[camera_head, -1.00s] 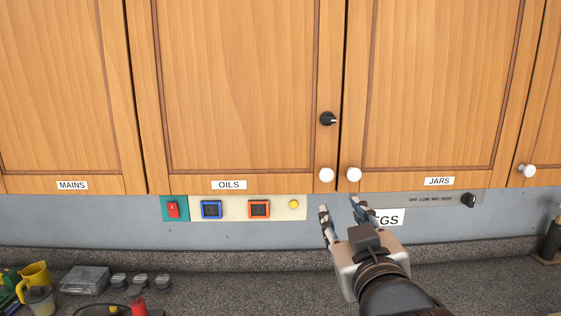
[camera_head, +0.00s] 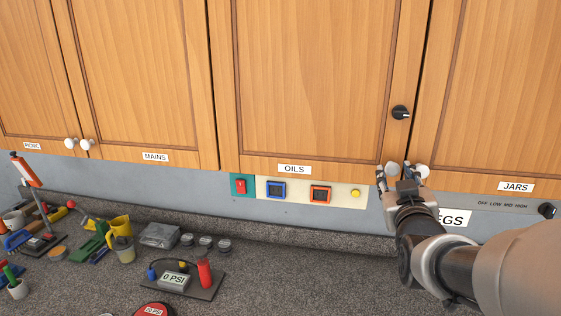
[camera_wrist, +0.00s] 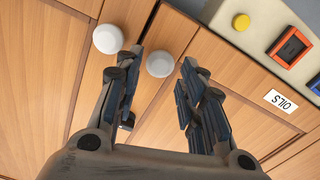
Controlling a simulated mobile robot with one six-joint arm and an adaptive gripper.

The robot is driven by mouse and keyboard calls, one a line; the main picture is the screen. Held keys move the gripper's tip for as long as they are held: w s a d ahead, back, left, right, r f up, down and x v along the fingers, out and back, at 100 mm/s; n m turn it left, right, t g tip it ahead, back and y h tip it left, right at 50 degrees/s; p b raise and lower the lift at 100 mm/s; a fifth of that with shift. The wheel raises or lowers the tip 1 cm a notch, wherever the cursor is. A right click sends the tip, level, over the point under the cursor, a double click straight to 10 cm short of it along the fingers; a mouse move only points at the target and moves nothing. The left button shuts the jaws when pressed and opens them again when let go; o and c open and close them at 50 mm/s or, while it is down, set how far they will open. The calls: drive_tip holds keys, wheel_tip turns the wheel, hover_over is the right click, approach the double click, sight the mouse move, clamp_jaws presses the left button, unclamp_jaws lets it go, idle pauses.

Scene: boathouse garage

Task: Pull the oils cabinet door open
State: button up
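The oils cabinet door (camera_head: 310,80) is wooden, marked OILS (camera_head: 294,169), and sits flush in the cabinet front. Its round white knob (camera_head: 392,167) is at its lower right corner. A black turn knob (camera_head: 400,112) is above it, near the door's right edge. My gripper (camera_head: 394,174) is at the white knob from below. In the wrist view, the two fingers (camera_wrist: 158,85) are spread, and the oils knob (camera_wrist: 160,63) shows between and just beyond them. I see no finger closed on it; contact is unclear.
The jars door's white knob (camera_wrist: 107,38) is close beside my left finger in the wrist view. A switch panel (camera_head: 340,192) is below the oils door.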

sight(393, 170)
drive_tip(key=shift+x, duration=1.55)
clamp_jaws()
